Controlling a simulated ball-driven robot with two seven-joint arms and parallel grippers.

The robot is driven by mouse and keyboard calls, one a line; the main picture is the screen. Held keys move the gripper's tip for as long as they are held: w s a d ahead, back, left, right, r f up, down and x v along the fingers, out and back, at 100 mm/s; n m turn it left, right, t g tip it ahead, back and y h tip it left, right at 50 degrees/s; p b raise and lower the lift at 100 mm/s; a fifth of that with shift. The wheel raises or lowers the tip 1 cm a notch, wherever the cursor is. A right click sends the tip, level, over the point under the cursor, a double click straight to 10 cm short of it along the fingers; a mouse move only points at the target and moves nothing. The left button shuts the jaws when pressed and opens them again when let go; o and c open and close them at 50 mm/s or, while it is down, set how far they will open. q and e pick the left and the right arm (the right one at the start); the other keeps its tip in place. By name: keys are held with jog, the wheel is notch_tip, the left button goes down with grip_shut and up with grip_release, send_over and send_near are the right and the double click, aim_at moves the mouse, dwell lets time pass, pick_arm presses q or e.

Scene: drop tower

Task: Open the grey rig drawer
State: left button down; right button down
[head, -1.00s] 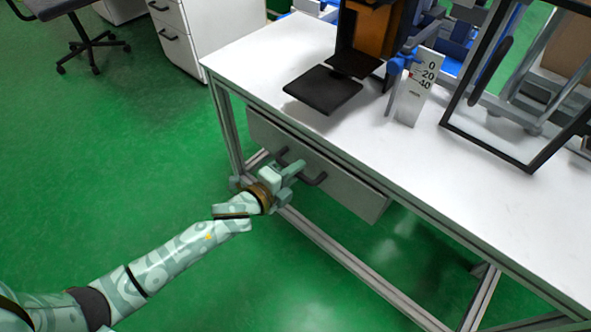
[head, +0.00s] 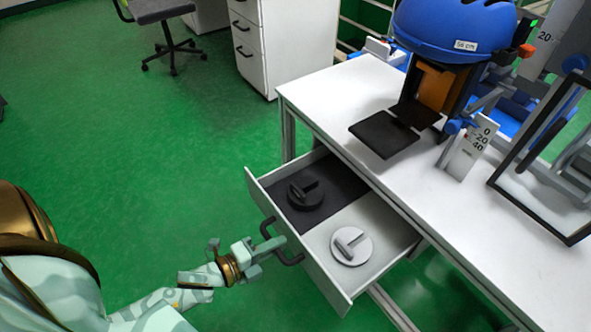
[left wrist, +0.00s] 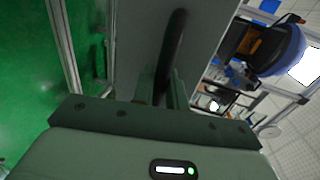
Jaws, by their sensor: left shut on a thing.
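The grey rig drawer (head: 318,268) hangs under the white table and stands well out, so its inside shows in the head view. A dark round piece (head: 306,192) lies in its dark-lined left compartment, and a light grey round piece (head: 351,245) lies in the pale right one. My left gripper (head: 262,246) is at the drawer's front, shut on the dark drawer handle (head: 291,259). In the left wrist view the handle (left wrist: 175,50) runs up from between the fingers along the grey drawer front. My right gripper is not in view.
The white table (head: 330,95) carries a rig with a blue helmet (head: 455,28), a black plate (head: 384,134), a scale marker (head: 468,148) and a black frame (head: 540,150). A white cabinet (head: 262,45) and an office chair (head: 165,25) stand behind. Green floor is clear at left.

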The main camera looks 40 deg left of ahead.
pick_arm(q)
jog(key=shift+f+p+v, duration=0.2)
jog(key=shift+f+v, duration=0.05)
jog(key=shift+v, duration=0.85)
jog(key=shift+f+p+v, duration=0.15)
jog(key=shift+f+v, duration=0.05)
jog(key=shift+v, duration=0.9)
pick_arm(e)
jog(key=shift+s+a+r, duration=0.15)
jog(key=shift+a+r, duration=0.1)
pick_arm(q)
jog(key=shift+s, duration=0.1)
jog(key=c, duration=1.5)
grip_release()
